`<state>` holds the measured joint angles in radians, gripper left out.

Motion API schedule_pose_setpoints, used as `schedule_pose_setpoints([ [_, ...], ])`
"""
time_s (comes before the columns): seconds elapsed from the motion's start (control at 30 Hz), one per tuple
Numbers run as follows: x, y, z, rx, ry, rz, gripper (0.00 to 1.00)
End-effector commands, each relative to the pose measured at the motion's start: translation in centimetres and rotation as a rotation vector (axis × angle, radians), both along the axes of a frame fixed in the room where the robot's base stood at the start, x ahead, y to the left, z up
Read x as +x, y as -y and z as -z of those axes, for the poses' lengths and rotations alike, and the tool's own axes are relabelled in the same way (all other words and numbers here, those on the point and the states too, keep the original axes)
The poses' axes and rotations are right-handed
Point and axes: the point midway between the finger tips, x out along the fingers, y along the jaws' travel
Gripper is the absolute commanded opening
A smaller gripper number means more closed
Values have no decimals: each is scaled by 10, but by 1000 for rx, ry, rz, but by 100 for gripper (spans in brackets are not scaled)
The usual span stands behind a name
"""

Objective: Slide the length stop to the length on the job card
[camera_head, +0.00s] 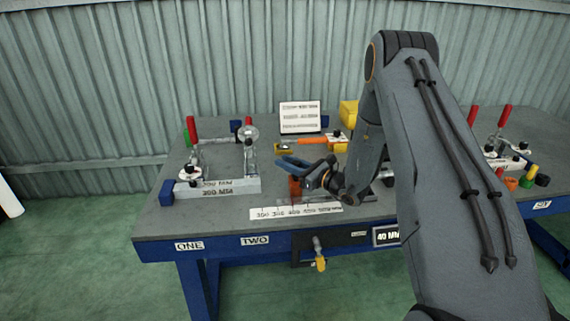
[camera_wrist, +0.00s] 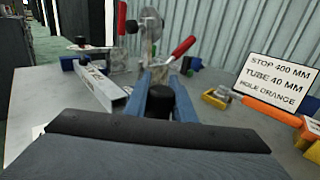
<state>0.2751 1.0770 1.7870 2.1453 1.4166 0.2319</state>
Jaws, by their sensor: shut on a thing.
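The job card (camera_head: 300,117) stands at the back of the bench; in the wrist view the card (camera_wrist: 280,85) reads stop 400 mm, tube 40 mm, hole orange. A white scale (camera_head: 295,213) lies near the bench's front edge, with marks from 300 upward. A brown-orange block (camera_head: 294,187), seemingly the length stop, stands behind the scale, roughly in line with the 400 mark; its exact reading is unclear. My gripper (camera_head: 291,163) is above it. In the wrist view the blue fingers (camera_wrist: 162,88) are shut on a black knob (camera_wrist: 160,102), apparently the stop's.
A pale metal bar (camera_head: 218,187) and red-handled clamps (camera_head: 192,128) are at the left of the bench. A yellow block (camera_head: 348,113) and an orange-handled tool (camera_head: 312,140) are behind my gripper. A yellow-handled valve (camera_head: 320,262) hangs below the front edge.

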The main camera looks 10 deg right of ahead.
Motion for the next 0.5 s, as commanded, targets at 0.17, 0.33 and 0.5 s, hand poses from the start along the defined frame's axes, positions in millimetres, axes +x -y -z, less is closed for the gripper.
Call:
schedule_pose_setpoints([
  [0.17,0,0,-1,1,1,0,38],
  [0.33,0,-2,0,1,1,-2,42],
  [0.5,-1,0,0,1,1,-2,42],
])
